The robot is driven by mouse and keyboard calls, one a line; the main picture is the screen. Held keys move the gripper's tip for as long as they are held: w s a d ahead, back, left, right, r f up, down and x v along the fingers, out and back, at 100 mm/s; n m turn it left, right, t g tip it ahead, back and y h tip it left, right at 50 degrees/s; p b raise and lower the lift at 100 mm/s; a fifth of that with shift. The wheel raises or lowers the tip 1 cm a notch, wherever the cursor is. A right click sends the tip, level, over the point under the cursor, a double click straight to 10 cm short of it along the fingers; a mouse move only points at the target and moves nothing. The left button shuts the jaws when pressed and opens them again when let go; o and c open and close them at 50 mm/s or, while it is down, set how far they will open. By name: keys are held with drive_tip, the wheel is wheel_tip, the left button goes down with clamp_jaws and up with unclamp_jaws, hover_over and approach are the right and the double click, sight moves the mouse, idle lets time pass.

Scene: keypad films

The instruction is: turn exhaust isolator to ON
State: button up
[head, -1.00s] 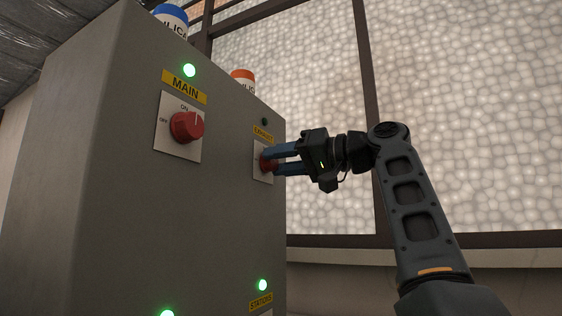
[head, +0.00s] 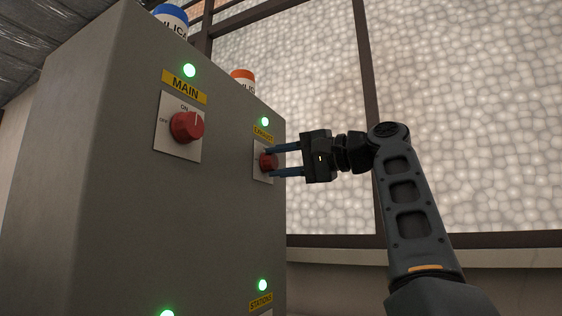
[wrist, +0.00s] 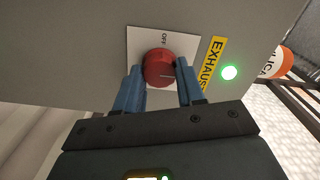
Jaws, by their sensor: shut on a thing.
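The exhaust isolator is a red round knob (head: 268,161) on a white plate (head: 259,174) under a yellow EXHAUST label (head: 263,134), on the right part of the cabinet's face. The lamp above it (head: 264,121) is lit green. In the wrist view the knob (wrist: 159,68) has a pale mark pointing to the right, away from the OFF lettering, which is above the knob; the ON lettering is not visible. My gripper (head: 272,162) has its two blue fingers on either side of the knob, shut on it.
The grey cabinet (head: 130,225) also bears the MAIN red knob (head: 187,127), its mark near ON, with a green lamp (head: 189,70) above. A STATIONS label (head: 261,301) is low down. A blue-topped can (head: 171,16) and an orange-topped can (head: 243,78) stand on top.

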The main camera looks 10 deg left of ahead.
idle(0.5)
drive_tip(key=o, duration=1)
drive_tip(key=shift+o, duration=0.2)
drive_tip(key=b+v, duration=0.2)
drive_tip(key=v, duration=0.5)
drive_tip(key=shift+d+b, duration=0.3)
drive_tip(key=shift+d, duration=0.1)
drive_tip(key=shift+s, duration=0.1)
drive_tip(key=shift+f, duration=0.1)
